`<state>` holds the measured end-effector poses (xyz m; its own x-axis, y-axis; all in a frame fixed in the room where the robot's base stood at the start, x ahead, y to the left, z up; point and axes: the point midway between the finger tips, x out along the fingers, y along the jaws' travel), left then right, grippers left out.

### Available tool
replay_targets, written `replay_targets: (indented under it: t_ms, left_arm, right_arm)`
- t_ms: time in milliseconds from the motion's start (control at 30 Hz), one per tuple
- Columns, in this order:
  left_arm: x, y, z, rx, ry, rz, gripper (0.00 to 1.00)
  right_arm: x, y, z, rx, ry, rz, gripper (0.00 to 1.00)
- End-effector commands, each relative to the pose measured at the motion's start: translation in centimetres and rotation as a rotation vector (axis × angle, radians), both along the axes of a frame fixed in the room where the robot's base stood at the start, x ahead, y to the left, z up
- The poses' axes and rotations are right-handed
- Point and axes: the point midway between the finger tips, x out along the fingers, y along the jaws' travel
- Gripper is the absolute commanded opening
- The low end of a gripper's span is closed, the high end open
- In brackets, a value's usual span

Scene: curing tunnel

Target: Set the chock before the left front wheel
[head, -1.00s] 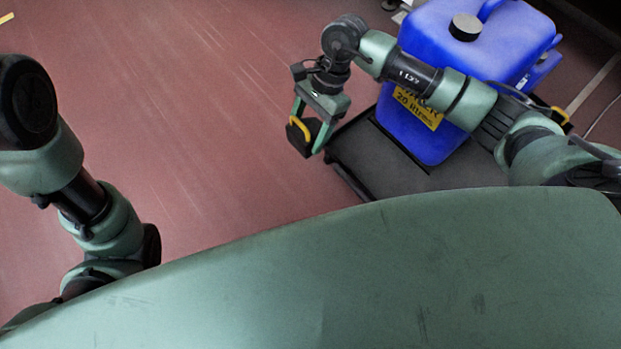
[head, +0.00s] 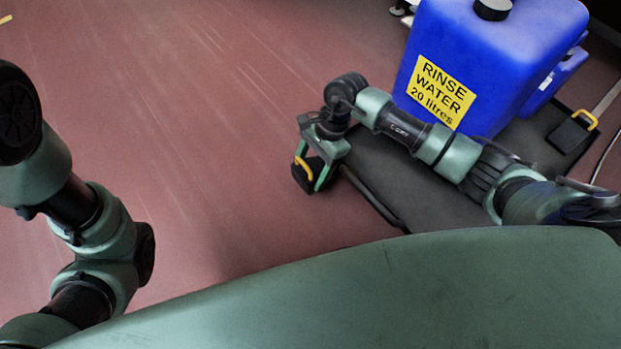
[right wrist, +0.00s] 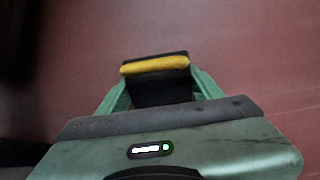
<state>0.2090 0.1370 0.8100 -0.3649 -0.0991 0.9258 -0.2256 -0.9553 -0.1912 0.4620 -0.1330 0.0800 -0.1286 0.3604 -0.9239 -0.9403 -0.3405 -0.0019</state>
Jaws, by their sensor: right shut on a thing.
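My right gripper (head: 316,180) is shut on a black chock (head: 302,175) with a yellow handle. The chock also shows between the green fingers in the right wrist view (right wrist: 160,90). It is held just off the left corner of a low black trolley (head: 440,198); whether it touches the floor I cannot tell. A second black chock (head: 569,136) with a yellow handle is at the trolley's right side. The trolley's wheels are hidden under its deck and behind my arm. My left arm is at the left edge; its gripper is out of view.
A blue rinse water container (head: 530,65) stands on the trolley. A pale cable (head: 606,152) lies on the floor at the right. The red-brown floor (head: 190,120) left of the trolley is clear. My green body covers the bottom.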

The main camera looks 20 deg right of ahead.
Motion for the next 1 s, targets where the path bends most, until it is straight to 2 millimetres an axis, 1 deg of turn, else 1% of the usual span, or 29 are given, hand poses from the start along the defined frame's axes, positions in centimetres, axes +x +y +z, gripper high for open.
replay_targets:
  t_ms: [33,100,167,433,533,567,600,633,900,1000]
  left_arm:
    - [0.0,0.0,-1.1,0.0,-0.001,0.0,0.36]
    - [0.0,0.0,-2.0,0.0,-0.001,0.0,0.36]
    - [0.0,0.0,-2.5,0.0,-0.001,0.0,0.36]
    - [0.1,0.0,-2.3,0.001,0.003,0.0,0.36]
    - [0.1,0.0,-2.5,0.001,0.003,0.001,0.36]
    - [0.1,0.0,-2.5,0.001,0.003,0.001,0.36]
    - [0.1,0.0,-2.4,0.001,0.003,0.001,0.36]
    - [0.1,0.0,-2.4,0.001,0.003,0.001,0.36]
    - [0.1,0.0,-2.4,0.001,0.003,0.001,0.36]
    - [0.1,0.0,-2.2,0.001,0.003,0.001,0.36]
  right_arm:
    - [-0.1,0.1,-1.4,0.001,0.002,-0.001,0.04]
    - [-0.1,0.1,-2.6,0.001,0.002,-0.001,0.04]
    - [-0.1,0.1,-3.3,0.002,0.002,0.0,0.04]
    - [0.0,0.0,-3.2,0.001,0.0,0.001,0.04]
    - [0.0,0.0,-3.5,0.0,0.0,0.001,0.04]
    - [-0.1,0.0,-3.6,-0.001,0.002,0.001,0.68]
    - [-0.1,0.0,-3.5,-0.001,0.002,0.001,0.79]
    - [-0.1,0.0,-3.5,-0.001,0.002,0.001,0.87]
    - [-0.1,0.0,-3.5,-0.001,0.002,0.001,0.87]
    - [-0.1,0.0,-3.1,0.001,0.001,0.0,0.87]
